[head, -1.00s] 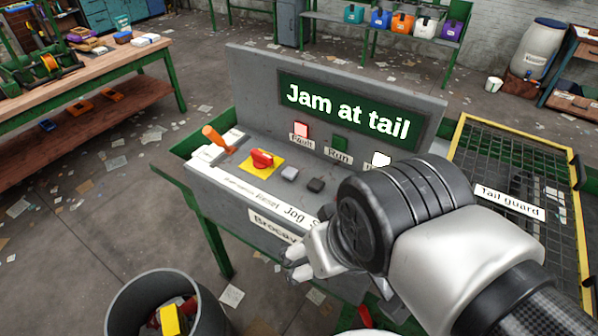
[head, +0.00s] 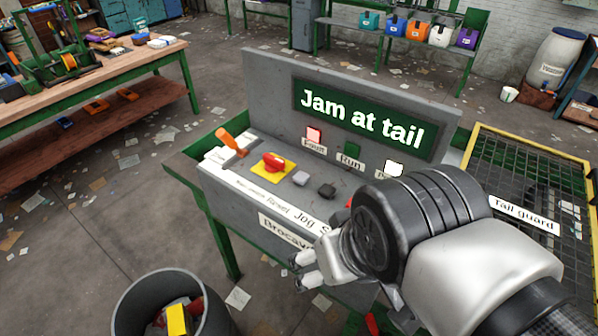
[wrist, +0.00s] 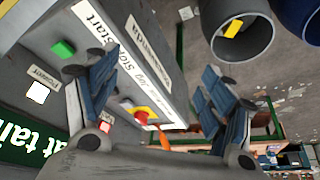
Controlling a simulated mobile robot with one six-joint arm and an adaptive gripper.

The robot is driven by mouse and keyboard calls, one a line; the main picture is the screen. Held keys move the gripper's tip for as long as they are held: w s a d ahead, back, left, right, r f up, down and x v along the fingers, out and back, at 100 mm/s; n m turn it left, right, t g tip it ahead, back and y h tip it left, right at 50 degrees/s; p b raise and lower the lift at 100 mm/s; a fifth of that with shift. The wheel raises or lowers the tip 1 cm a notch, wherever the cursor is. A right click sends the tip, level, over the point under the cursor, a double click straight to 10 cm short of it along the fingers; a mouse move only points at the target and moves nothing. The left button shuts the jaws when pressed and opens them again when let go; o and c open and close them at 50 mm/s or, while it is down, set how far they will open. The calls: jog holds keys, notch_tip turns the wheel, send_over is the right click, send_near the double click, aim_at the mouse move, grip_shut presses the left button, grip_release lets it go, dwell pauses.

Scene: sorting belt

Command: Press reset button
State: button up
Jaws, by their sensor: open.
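The grey control console (head: 232,187) stands in the middle of the head view, its sign (head: 362,118) reading "Jam at tail". A small grey button (head: 301,178) sits in line with the "Reset" label (head: 277,204). A black button (head: 327,190) is to its right and a red knob on a yellow plate (head: 273,165) to its left. My gripper (head: 307,269) is open and empty, low in front of the console's front face and apart from the buttons. In the wrist view my open gripper (wrist: 157,78) frames the console front; the reset button cannot be made out there.
The fault lamp (head: 314,135) glows pinkish. A bin (head: 128,311) stands below, left of my gripper. The yellow-framed tail guard (head: 505,137) is at right. Open floor lies left of the console.

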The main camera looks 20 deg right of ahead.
grip_shut()
dwell(0.9)
dwell(1.3)
